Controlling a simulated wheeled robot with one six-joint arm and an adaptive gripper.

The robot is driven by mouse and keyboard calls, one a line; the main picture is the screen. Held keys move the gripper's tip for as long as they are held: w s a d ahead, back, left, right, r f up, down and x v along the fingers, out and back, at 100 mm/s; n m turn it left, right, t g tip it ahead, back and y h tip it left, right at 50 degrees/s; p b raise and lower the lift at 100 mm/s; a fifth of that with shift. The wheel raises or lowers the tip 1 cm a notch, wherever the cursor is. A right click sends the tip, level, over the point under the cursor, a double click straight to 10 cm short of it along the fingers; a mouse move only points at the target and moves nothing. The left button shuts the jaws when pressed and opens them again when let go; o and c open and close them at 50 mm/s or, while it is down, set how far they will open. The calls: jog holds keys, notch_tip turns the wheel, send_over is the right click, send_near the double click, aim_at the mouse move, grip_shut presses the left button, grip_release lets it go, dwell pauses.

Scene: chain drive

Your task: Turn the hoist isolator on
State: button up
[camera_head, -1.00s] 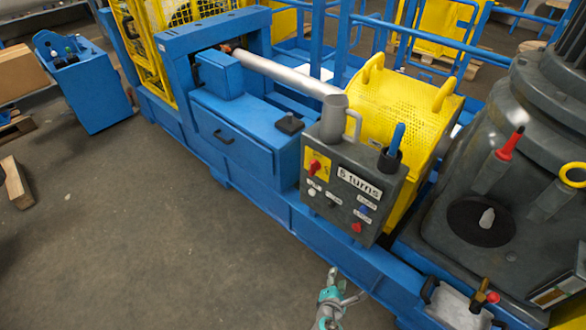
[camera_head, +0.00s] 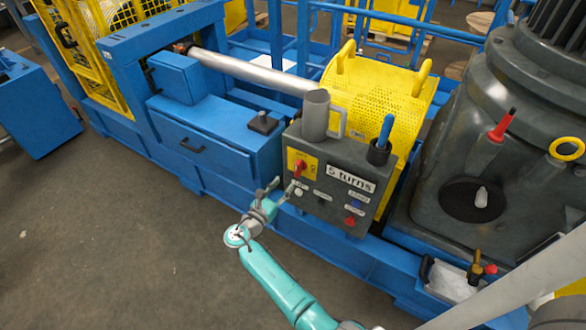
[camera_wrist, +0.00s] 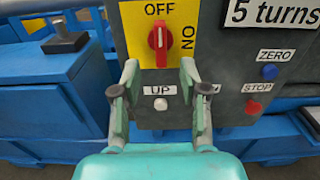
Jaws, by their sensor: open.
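The hoist isolator is a red rotary handle (camera_wrist: 158,38) on a yellow plate (camera_wrist: 180,15) marked OFF at the top and ON at the right. The handle stands upright, in line with OFF. In the head view the red handle (camera_head: 299,166) is at the upper left of the grey control box (camera_head: 330,205). My gripper (camera_wrist: 160,75) is open and empty in the wrist view, its fingertips just below the handle, one to each side. In the head view my gripper (camera_head: 281,188) is at the box's left front. Contact is not visible.
Below the handle is a white UP button (camera_wrist: 160,103). Blue ZERO (camera_wrist: 269,72) and red STOP (camera_wrist: 252,107) buttons sit to the right. A grey mug (camera_head: 315,116) and a cup with a blue handle (camera_head: 379,150) stand on the box. Floor at left is clear.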

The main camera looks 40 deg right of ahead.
aim_at(296, 169)
jog(key=x, duration=0.9)
jog(key=shift+f, duration=0.1)
grip_shut()
